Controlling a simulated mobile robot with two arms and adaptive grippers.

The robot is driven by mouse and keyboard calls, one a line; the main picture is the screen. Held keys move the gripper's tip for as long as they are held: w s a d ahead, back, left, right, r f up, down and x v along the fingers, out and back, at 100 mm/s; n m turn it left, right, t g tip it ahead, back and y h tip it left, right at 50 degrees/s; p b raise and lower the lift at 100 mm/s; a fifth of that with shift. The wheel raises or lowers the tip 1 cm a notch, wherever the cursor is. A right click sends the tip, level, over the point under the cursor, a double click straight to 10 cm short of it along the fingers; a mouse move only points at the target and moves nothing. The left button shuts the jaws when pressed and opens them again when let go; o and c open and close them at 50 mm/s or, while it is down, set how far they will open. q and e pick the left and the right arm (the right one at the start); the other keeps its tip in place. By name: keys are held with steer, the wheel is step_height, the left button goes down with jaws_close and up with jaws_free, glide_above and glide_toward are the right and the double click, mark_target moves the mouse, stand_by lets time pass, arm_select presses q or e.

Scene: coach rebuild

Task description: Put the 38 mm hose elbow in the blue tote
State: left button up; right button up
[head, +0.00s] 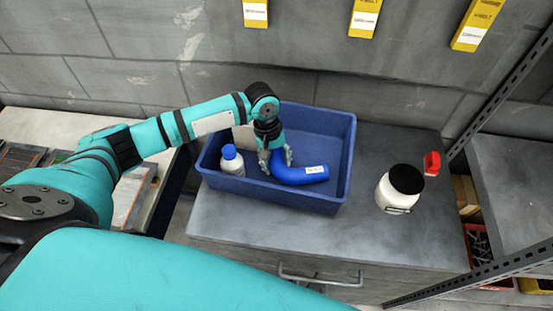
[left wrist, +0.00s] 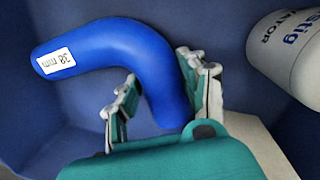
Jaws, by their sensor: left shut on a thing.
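The 38 mm hose elbow (head: 302,175) is a bent blue tube with a white label, inside the blue tote (head: 268,195) on the grey cabinet top. My left gripper (head: 275,158) reaches down into the tote and is shut on one end of the elbow. In the left wrist view the elbow (left wrist: 120,45) passes between the fingers (left wrist: 162,88), and its label reads 38 mm. I cannot tell whether the elbow touches the tote floor. My right gripper is not in view.
A white bottle with a blue cap (head: 232,162) stands in the tote's left part, left of my gripper. A white jar with a black lid (head: 398,190) and a red object (head: 431,163) stand right of the tote. The tote's right part is clear.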

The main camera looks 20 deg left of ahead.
arm_select(q)
steer(key=o, duration=1.3)
step_height(320, 180, up, 12)
steer(key=a+b, duration=0.1)
steer(key=a, duration=0.1)
steer(key=shift+b, duration=0.4)
steer(key=shift+f, duration=0.1)
